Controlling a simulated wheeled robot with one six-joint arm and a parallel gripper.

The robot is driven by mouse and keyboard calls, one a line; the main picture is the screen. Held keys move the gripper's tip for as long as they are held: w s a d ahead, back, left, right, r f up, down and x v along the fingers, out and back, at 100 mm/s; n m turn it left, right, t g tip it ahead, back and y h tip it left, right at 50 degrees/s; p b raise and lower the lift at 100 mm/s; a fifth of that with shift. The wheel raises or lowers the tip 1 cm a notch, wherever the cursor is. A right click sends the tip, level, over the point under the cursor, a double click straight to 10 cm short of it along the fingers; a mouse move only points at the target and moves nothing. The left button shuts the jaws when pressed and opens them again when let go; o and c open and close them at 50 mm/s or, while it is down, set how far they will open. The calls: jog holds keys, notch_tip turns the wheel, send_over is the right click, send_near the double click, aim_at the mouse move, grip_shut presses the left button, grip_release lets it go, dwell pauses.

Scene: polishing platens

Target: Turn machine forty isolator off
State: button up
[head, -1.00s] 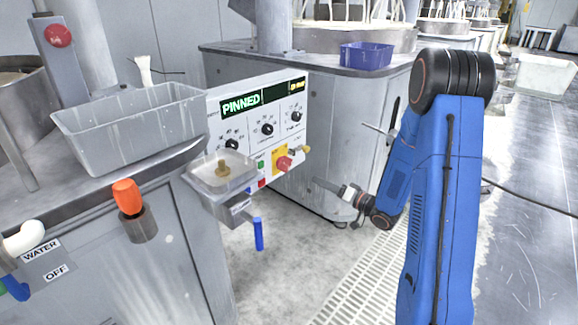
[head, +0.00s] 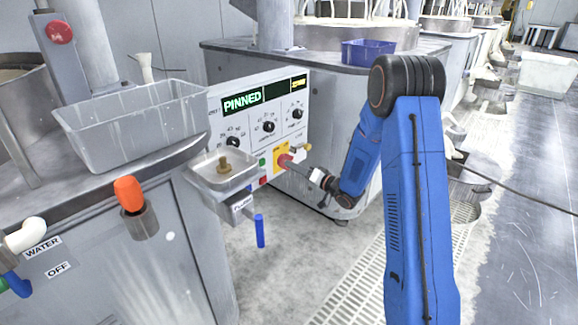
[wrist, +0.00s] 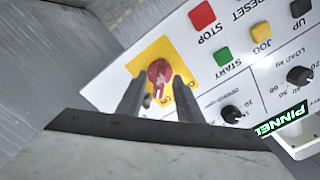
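The isolator is a red rotary knob (head: 283,160) on a yellow plate (head: 276,148) at the lower right of the white control panel (head: 232,122). In the wrist view the red knob (wrist: 159,73) sits on the yellow plate (wrist: 143,57), seen upside down, with a pale pointer mark on it. My gripper (wrist: 158,93) is open, its two fingers on either side of the knob's lower part in the picture. I cannot tell whether they touch it. In the head view my gripper (head: 292,165) reaches the panel from the right and partly covers the knob.
The panel display (head: 242,101) reads PINNED. Red STOP (wrist: 202,15), green START (wrist: 222,56) and yellow JOG (wrist: 261,30) buttons lie close to the knob. A blue-handled lever (head: 260,230) hangs below.

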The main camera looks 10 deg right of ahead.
jog(key=shift+x, duration=1.6)
grip_shut()
